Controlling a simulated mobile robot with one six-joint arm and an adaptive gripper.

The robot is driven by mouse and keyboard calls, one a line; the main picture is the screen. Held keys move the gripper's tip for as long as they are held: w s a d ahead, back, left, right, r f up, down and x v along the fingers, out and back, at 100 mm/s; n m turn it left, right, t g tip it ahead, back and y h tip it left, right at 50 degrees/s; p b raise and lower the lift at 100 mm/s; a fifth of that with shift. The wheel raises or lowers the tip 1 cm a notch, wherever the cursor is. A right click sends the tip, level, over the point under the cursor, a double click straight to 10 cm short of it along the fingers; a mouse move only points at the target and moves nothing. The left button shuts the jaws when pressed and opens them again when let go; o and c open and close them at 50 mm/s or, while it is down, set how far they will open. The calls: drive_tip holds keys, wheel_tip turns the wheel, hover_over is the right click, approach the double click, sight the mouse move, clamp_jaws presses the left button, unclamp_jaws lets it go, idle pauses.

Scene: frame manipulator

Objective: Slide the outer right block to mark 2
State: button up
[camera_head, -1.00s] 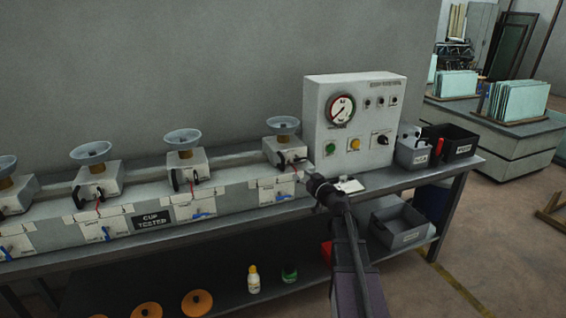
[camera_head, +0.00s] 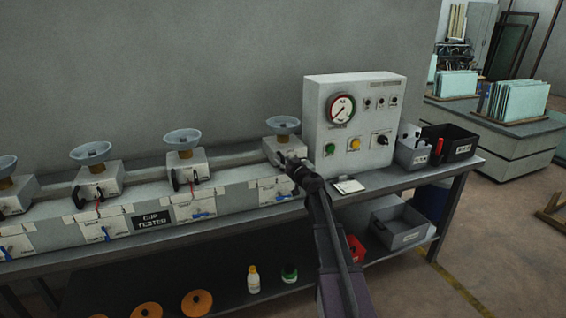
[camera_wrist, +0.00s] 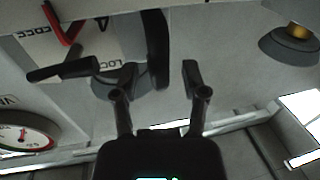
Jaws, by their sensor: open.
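The outer right block (camera_head: 279,147) is a pale box with a grey suction cup on top, standing on the rail just left of the gauge panel. My gripper (camera_head: 289,162) is at its front and hides much of its face. In the wrist view, the block (camera_wrist: 95,40) shows upside-down "LOCK" lettering, a red lever (camera_wrist: 62,28) and a black handle (camera_wrist: 156,48). My gripper (camera_wrist: 157,76) is open, and the black handle appears between its fingertips in the picture. I cannot tell whether they touch it. Mark 2 is not readable.
Several similar cup blocks (camera_head: 186,163) stand along the rail to the left. The gauge panel (camera_head: 355,125) stands close on the right. A grey bin (camera_head: 412,153) and a black bin (camera_head: 458,145) sit at the bench's right end.

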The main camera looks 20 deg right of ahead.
drive_tip(key=shift+w, duration=0.2)
clamp_jaws()
drive_tip(key=shift+a, duration=0.1)
